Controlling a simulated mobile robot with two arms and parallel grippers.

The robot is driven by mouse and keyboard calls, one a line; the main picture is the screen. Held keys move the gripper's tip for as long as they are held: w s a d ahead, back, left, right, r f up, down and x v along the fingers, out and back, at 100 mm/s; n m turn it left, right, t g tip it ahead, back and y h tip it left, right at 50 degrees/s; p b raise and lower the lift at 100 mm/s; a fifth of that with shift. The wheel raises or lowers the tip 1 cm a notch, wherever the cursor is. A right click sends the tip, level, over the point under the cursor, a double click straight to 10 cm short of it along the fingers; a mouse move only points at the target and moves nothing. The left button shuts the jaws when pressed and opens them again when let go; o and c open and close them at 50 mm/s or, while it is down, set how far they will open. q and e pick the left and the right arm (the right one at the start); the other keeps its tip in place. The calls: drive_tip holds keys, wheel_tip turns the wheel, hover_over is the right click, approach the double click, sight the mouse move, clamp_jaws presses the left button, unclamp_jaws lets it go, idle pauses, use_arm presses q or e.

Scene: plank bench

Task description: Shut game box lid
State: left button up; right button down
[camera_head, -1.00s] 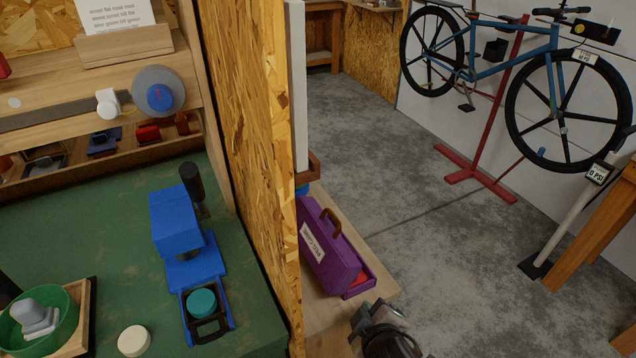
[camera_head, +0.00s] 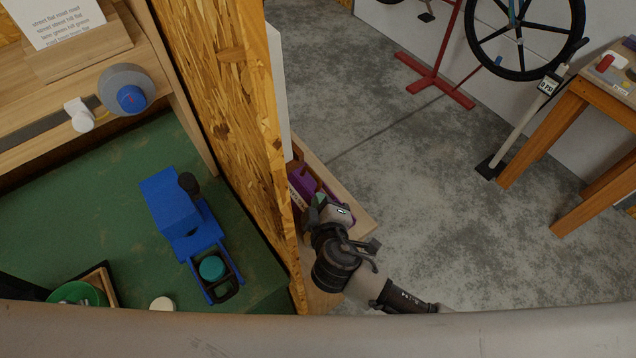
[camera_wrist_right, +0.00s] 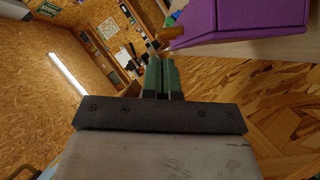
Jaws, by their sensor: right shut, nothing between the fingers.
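The purple game box (camera_head: 303,184) stands on a narrow wooden shelf just right of the chipboard partition. The partition and my right arm hide much of it, so I cannot tell here how its lid stands. In the right wrist view the purple box (camera_wrist_right: 255,18) fills the top right, tilted by the camera's angle. My right gripper (camera_head: 322,202) is at the near side of the box. In the right wrist view its green-grey fingers (camera_wrist_right: 162,66) are together and empty, apparently just short of the box; contact is unclear. My left gripper is not in view.
The chipboard partition (camera_head: 238,110) rises close left of the box. Left of it, a green bench top (camera_head: 110,210) carries a blue device (camera_head: 175,210). Pale shelf wood (camera_head: 345,195) shows right of the box, then open concrete floor (camera_head: 400,170). A wooden table (camera_head: 590,95) stands far right.

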sight(316, 179)
drive_tip(key=shift+p+x, duration=0.45)
drive_tip(key=shift+x, duration=1.85)
drive_tip(key=shift+w+a, duration=0.1)
drive_tip(key=shift+w, duration=0.05)
